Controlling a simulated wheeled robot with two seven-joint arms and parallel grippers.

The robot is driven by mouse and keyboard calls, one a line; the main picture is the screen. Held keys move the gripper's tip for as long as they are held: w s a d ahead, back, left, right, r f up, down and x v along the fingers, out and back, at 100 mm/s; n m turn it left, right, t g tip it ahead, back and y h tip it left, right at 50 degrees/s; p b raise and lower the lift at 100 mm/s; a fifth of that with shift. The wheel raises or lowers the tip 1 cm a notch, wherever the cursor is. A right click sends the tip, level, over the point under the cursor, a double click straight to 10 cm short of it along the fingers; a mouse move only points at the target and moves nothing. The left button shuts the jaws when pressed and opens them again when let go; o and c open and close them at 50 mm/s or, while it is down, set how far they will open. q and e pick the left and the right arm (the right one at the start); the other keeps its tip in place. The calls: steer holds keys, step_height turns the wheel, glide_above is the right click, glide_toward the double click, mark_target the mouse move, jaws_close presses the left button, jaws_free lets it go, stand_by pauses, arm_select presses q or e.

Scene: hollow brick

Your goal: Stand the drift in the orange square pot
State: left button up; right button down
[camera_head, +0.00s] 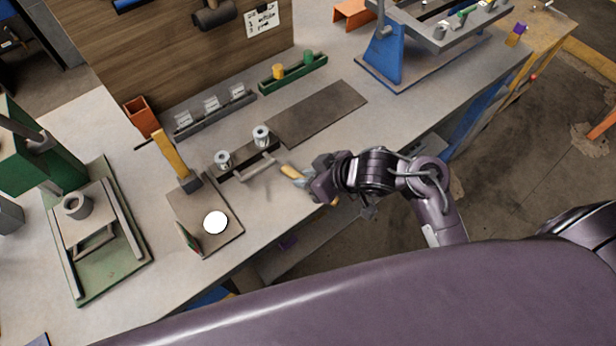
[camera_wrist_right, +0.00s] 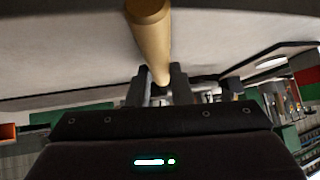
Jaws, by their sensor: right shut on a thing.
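The orange square pot (camera_head: 141,117) stands upright at the back left of the bench, near the wooden board, in the head view. My right gripper (camera_head: 304,179) is over the front of the bench, well to the right of the pot. It is shut on the brass-coloured drift (camera_head: 290,171), whose end sticks out to the left. In the right wrist view the drift (camera_wrist_right: 150,40) is a round, golden bar between the two fingers (camera_wrist_right: 161,88). The fingers hide part of it. My left gripper is not in view.
A yellow-handled hammer (camera_head: 170,152) stands upright on a brown board with a white disc (camera_head: 215,222). A dark rack with two metal cylinders (camera_head: 261,136) lies between gripper and pot. A grey rack (camera_head: 214,112) stands right of the pot. A dark mat (camera_head: 318,114) is clear.

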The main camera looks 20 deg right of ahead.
steer(key=shift+r, duration=0.1)
steer(key=c, duration=1.3)
jaws_free()
steer(key=shift+s+d+r, duration=0.1)
steer(key=shift+d+r, duration=0.05)
steer(key=shift+r, duration=0.1)
steer(key=p+v, duration=0.2)
steer(key=v, duration=0.9)
steer(key=shift+s+p, duration=0.15)
steer(key=shift+p, duration=0.25)
steer(key=shift+r, duration=0.15)
